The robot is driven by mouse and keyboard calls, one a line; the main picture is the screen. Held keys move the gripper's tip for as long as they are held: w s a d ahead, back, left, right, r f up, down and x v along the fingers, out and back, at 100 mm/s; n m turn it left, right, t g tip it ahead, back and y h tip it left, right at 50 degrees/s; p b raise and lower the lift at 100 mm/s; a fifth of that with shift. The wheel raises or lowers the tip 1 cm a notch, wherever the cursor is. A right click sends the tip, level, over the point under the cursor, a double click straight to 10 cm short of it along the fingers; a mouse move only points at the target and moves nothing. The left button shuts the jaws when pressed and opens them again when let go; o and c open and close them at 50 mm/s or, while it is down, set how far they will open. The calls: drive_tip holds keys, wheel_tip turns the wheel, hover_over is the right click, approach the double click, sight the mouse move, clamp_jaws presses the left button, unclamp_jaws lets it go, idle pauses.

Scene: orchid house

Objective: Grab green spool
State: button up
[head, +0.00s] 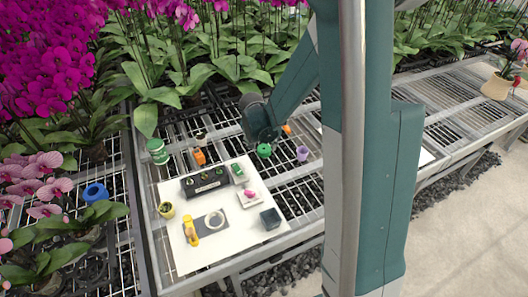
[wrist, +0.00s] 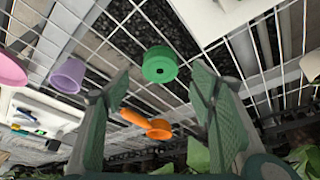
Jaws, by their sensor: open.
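In the head view the green spool (head: 264,150) is behind the white board, left of a purple cup. My gripper (wrist: 160,88) is open and empty, its two padded fingers on either side of the view. In the head view my gripper (head: 262,132) is just above and behind the spool, its fingers hard to make out.
A purple cup (head: 302,153) and an orange item (wrist: 150,124) lie close to the spool. A white board (head: 240,238) with a black tray (head: 205,183) and small items is in front. A green canister (head: 157,151) and blue ring-shaped object (head: 95,192) stand left. Orchids crowd behind.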

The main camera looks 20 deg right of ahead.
sight(264, 149)
drive_tip(key=shift+b+x, duration=0.9)
drive_tip(key=shift+x, duration=1.75)
drive_tip(key=c, duration=0.9)
